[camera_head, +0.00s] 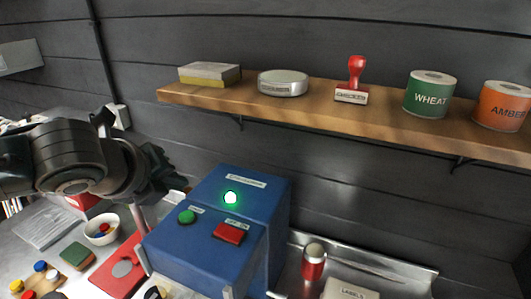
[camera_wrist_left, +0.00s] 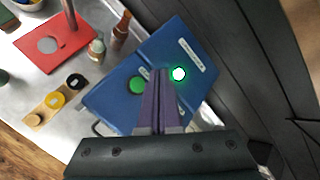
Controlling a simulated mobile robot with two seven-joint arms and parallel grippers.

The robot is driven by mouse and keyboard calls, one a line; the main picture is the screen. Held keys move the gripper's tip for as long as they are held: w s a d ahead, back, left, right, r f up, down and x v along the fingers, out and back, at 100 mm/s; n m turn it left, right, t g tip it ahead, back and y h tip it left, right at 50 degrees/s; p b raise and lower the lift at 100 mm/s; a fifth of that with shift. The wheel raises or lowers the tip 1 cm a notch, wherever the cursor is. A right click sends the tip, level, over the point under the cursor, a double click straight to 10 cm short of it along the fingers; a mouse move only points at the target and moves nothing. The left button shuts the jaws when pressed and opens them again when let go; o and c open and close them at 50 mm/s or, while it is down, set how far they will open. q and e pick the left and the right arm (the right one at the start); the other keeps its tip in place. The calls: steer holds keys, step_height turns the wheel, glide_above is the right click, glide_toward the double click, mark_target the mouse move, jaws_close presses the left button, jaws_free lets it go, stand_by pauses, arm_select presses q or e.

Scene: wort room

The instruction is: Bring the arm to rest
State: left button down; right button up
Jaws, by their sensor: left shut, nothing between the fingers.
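My left arm (camera_head: 75,160) comes in from the left, with its left gripper (camera_head: 172,178) just left of the blue control box (camera_head: 205,245). In the left wrist view the two purple-grey fingers of this gripper (camera_wrist_left: 160,73) are together with nothing between them, and they appear over the blue box (camera_wrist_left: 185,50). The box has a lit green lamp (camera_head: 231,198), a green button (camera_head: 187,216) and a red switch (camera_head: 229,233). In the left wrist view the red switch is not visible. Whether the fingers touch the box cannot be told. My right gripper is not in view.
A wooden shelf (camera_head: 320,112) on the dark wall holds a sponge-like block, a round tin, a red stamp, a green WHEAT can and an orange AMBER can. The bench holds a red board (camera_head: 112,272), a white bowl (camera_head: 101,231) and a red-and-silver canister (camera_head: 314,262).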

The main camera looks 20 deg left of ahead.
arm_select(q)
steer(key=s+d+r+n+g+h+p, duration=0.2)
steer(key=s+d+n+p, duration=0.2)
steer(key=s+d+n, duration=0.6)
steer(key=s+r+n+g+p, duration=0.1)
steer(key=s+r+n+p, duration=0.1)
steer(key=s+n, duration=0.4)
steer(key=s+r+n+g+p, duration=0.1)
steer(key=s+r+n+g, duration=0.1)
steer(key=s+r+n, duration=0.2)
steer(key=s+n, duration=0.3)
steer(key=s, duration=0.3)
steer(key=shift+a+r+n+g+y+p, duration=0.25)
steer(key=shift+r+n+g+y+p, duration=0.05)
steer(key=shift+r+p, duration=0.05)
